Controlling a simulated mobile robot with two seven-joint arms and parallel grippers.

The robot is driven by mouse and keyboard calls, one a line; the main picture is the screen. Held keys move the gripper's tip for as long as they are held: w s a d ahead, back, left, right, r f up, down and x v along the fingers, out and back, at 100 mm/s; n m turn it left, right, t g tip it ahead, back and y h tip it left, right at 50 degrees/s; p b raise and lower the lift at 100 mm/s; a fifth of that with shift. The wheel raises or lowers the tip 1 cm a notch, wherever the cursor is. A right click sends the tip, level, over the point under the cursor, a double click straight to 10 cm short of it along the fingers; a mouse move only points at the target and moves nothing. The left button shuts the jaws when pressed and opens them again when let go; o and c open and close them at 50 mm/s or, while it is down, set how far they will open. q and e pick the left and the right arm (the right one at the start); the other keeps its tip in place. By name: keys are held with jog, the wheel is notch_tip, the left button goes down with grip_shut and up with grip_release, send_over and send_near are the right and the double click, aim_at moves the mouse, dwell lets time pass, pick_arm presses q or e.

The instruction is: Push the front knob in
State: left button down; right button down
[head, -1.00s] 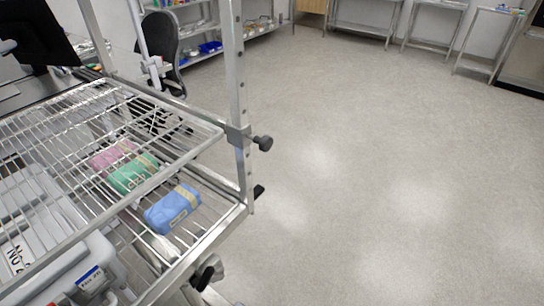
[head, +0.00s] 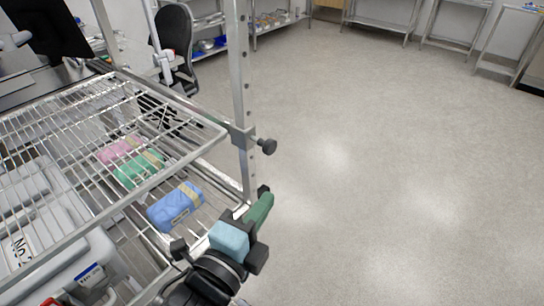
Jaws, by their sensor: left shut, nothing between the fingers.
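A black knob (head: 267,146) sticks out to the right from a clamp on the upright metal post. A second dark knob (head: 263,189) shows lower on the post, partly hidden behind my left gripper. The pictures do not settle which one is the front knob. My left gripper (head: 262,205) rises from the bottom middle, with black, light blue and green parts. It is shut and empty. Its green tip overlaps the lower knob; I cannot tell whether they touch. The upper knob is clear of it. My right gripper is out of view.
The wire rack (head: 100,130) fills the left side, with pink (head: 120,148), green (head: 140,168) and blue (head: 175,206) packs on the shelf below. An office chair (head: 173,45) stands behind. The floor (head: 400,180) to the right is open.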

aim_at(266, 145)
pick_arm(q)
jog(key=w+d+p, duration=0.1)
jog(key=w, duration=1)
jog(key=shift+w, duration=0.35)
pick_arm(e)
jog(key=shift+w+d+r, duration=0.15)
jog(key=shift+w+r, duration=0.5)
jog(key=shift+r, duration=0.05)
pick_arm(q)
jog(key=shift+a, duration=0.1)
jog(key=shift+w+a, duration=0.8)
jog(key=shift+a, duration=0.25)
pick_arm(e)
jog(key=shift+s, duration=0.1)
